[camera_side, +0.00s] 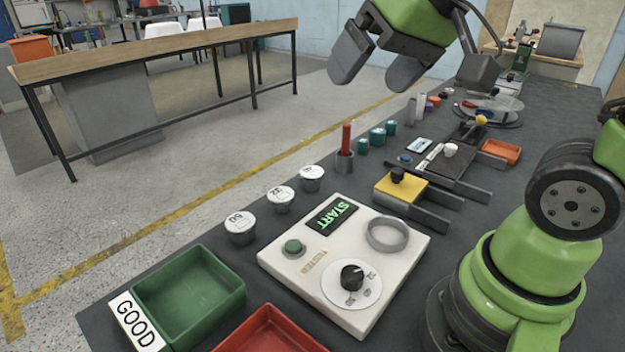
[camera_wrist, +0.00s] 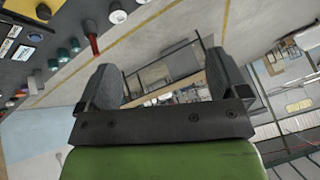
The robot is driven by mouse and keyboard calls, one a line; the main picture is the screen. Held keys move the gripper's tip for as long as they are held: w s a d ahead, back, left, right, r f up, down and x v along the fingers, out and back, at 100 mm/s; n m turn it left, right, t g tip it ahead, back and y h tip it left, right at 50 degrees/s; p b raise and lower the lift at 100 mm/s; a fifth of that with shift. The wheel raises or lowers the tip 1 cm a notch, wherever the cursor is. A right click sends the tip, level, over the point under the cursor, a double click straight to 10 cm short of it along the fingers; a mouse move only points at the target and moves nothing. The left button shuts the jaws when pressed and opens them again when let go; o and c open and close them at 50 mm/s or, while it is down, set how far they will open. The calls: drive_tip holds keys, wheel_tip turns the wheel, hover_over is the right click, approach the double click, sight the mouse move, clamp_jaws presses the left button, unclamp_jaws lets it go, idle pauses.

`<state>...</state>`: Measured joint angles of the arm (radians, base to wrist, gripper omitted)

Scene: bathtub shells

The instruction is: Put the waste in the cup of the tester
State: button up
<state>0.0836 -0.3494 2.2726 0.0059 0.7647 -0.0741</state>
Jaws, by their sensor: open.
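The tester is a white box (camera_side: 408,268) with a START display (camera_side: 331,214), a green button (camera_side: 293,246) and a black dial (camera_side: 352,276). Its cup, a grey ring (camera_side: 387,248), is at the box's back right corner and looks empty. Three small white-topped pots (camera_side: 240,226) (camera_side: 281,198) (camera_side: 311,177) with number labels stand left of the tester. I cannot tell which thing is the waste. My gripper (camera_side: 376,76) is open and empty, high above the bench's far left edge; its two fingers also show in the wrist view (camera_wrist: 163,82).
A green tray (camera_side: 192,290) marked GOOD and a red tray (camera_side: 268,335) lie at the front. A holder with a red stick (camera_side: 346,140), a yellow-topped block (camera_side: 400,188), teal pots (camera_side: 377,136) and an orange tray (camera_side: 501,151) stand farther back. My arm base occupies the right.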

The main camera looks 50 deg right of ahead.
drive_tip(key=w+d+f, duration=0.3)
drive_tip(key=w, duration=0.4)
drive_tip(key=n+g+h, duration=0.1)
drive_tip(key=g+h, duration=0.1)
approach(311, 171)
drive_tip(key=x, duration=0.3)
drive_tip(key=shift+w+d+f, duration=0.15)
drive_tip(key=shift+d, duration=0.05)
drive_tip(key=shift+x, duration=3)
drive_tip(key=shift+a, duration=0.15)
drive_tip(key=shift+c, duration=0.3)
drive_tip(key=c, duration=1.1)
drive_tip(key=shift+c, duration=0.2)
